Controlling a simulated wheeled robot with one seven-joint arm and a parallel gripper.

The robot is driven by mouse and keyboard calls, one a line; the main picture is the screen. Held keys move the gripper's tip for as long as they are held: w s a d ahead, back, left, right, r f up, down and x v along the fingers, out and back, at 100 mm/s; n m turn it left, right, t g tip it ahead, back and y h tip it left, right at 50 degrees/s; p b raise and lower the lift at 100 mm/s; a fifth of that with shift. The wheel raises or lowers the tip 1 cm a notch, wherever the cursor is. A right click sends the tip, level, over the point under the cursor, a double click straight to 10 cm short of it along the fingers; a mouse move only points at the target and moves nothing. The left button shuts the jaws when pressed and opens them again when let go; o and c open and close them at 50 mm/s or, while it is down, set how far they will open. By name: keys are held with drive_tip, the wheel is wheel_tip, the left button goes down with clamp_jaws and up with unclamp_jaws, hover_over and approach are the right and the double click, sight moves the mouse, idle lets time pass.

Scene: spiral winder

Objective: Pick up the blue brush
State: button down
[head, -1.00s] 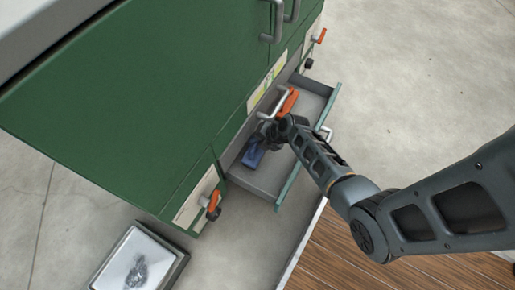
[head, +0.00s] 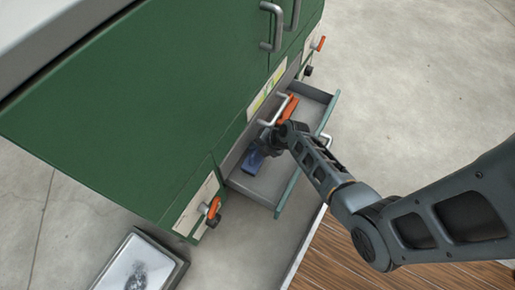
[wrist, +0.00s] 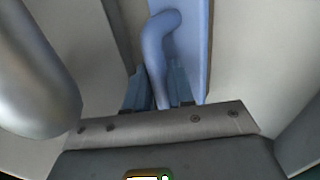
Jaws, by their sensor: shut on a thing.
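The blue brush (head: 253,160) lies in the open grey drawer (head: 266,183) of the green cabinet, with its dark blue end showing below my gripper in the head view. In the wrist view the brush's light blue curved handle (wrist: 162,50) runs down between my gripper's fingers (wrist: 160,98). My gripper (head: 270,146) is shut on the brush's handle, inside the drawer. In the wrist view the flat blue body of the brush (wrist: 194,40) shows beside the handle. The fingertips are partly hidden by the gripper body.
An orange object (head: 290,107) lies in the drawer's far part. A grey cabinet handle (head: 274,110) juts out close above my gripper; a blurred metal bar (wrist: 40,80) is near in the wrist view. A framed tray (head: 138,265) stands on the floor at lower left.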

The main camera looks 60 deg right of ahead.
drive_tip(key=shift+s+r, duration=0.15)
drive_tip(key=shift+r, duration=0.3)
drive_tip(key=s, duration=0.5)
drive_tip(key=s+p, duration=0.1)
drive_tip(key=s, duration=0.1)
drive_tip(key=shift+s+d+f, duration=0.1)
drive_tip(key=shift+s+d, duration=0.25)
wheel_tip(320, 180, up, 14)
drive_tip(key=p, duration=0.5)
drive_tip(key=shift+f, duration=0.1)
drive_tip(key=c, duration=1.5)
unclamp_jaws()
drive_tip(key=shift+c, duration=0.2)
clamp_jaws()
drive_tip(key=shift+w+f, duration=0.1)
